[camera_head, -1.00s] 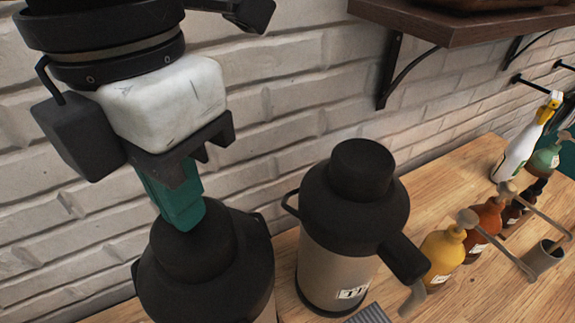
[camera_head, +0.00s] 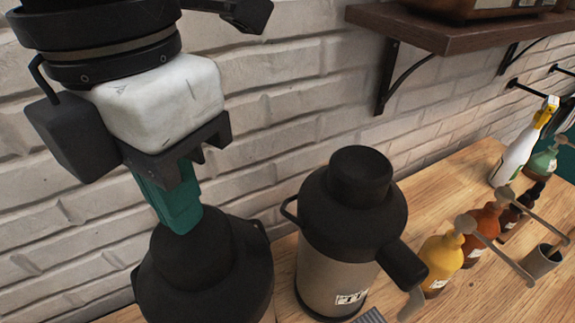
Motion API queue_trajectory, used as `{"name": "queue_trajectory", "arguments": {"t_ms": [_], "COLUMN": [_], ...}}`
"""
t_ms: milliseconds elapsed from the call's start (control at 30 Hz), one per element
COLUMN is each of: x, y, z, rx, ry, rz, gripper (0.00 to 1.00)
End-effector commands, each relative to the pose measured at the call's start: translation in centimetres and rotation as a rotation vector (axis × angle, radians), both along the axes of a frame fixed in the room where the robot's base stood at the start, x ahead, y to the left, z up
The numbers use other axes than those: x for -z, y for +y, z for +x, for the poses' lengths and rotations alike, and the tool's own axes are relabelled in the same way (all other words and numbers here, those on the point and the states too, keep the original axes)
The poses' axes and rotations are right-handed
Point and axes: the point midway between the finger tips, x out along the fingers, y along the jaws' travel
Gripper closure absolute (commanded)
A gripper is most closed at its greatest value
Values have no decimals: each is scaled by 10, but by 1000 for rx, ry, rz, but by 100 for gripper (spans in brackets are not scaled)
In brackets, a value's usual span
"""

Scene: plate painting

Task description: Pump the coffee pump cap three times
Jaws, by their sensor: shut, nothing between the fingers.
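My gripper (camera_head: 181,222) has teal fingers that are shut with nothing between them. It points down at the black pump cap (camera_head: 193,255) of the left coffee pump pot (camera_head: 170,300). The fingertips overlap the upper part of this cap and appear to touch it. The lower part of this pot is outside the picture. A second coffee pump pot (camera_head: 336,280) stands to the right, with a beige body, a black top and a raised round cap (camera_head: 360,174). My gripper is apart from this second pot.
Yellow (camera_head: 440,264) and orange (camera_head: 483,240) pump bottles stand right of the second pot. A white bottle (camera_head: 517,155) is behind them. A small grey cup (camera_head: 543,261) is at the right edge. A dark wooden shelf (camera_head: 440,32) hangs on the brick wall.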

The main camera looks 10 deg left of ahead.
Motion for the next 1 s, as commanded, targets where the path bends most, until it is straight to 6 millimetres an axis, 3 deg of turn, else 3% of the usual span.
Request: {"name": "queue_trajectory", "arguments": {"t_ms": [1000], "x": [34], "y": [0], "z": [0], "rx": [0], "ry": [0], "rz": [-1], "gripper": [100]}}
